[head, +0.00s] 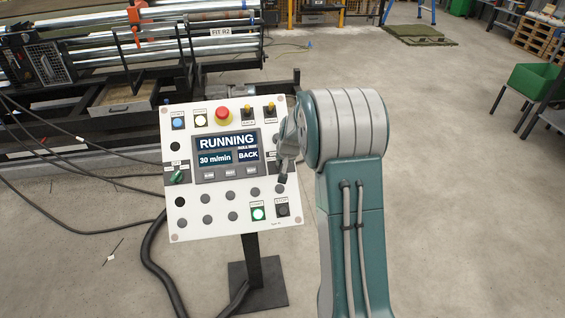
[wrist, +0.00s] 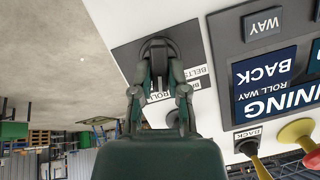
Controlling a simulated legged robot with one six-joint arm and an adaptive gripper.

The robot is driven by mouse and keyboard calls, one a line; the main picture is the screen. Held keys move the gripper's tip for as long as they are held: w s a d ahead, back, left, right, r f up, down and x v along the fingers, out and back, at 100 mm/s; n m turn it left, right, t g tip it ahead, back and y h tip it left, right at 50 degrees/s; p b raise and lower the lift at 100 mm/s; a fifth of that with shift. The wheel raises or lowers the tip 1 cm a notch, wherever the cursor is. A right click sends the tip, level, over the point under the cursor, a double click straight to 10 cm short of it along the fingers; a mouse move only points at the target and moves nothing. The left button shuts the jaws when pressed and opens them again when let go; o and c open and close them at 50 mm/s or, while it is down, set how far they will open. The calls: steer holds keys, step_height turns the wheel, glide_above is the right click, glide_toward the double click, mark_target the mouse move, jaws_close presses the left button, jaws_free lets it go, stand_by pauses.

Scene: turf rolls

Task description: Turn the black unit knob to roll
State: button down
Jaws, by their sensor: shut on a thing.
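The black unit knob (wrist: 157,47) sits on a dark plate, with "BELTS" and "ROLL" labels beside it, upside down in the wrist view. My gripper (wrist: 159,62) is shut on the knob, one finger on each side. Which label the knob points at cannot be told, as the fingers cover much of it. In the head view my gripper (head: 286,158) is at the right edge of the white control panel (head: 222,238), and it hides the knob there. The panel screen (head: 227,156) reads "RUNNING", "30 m/min" and "BACK".
A lit green-framed button (head: 259,213) is low on the panel. Cables run left; open floor (head: 460,190) lies right.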

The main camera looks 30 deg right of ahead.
steer(key=shift+s+a+f+m, duration=0.2)
steer(key=shift+f+m, duration=0.1)
steer(key=shift+f, duration=0.1)
steer(key=c, duration=0.6)
jaws_free()
steer(key=shift+c, duration=0.2)
steer(key=shift+w+d, duration=0.1)
steer(key=shift+w, duration=0.05)
steer(key=shift+r, duration=0.2)
steer(key=v, duration=1.1)
steer(key=shift+r, duration=0.2)
steer(key=shift+d, duration=0.15)
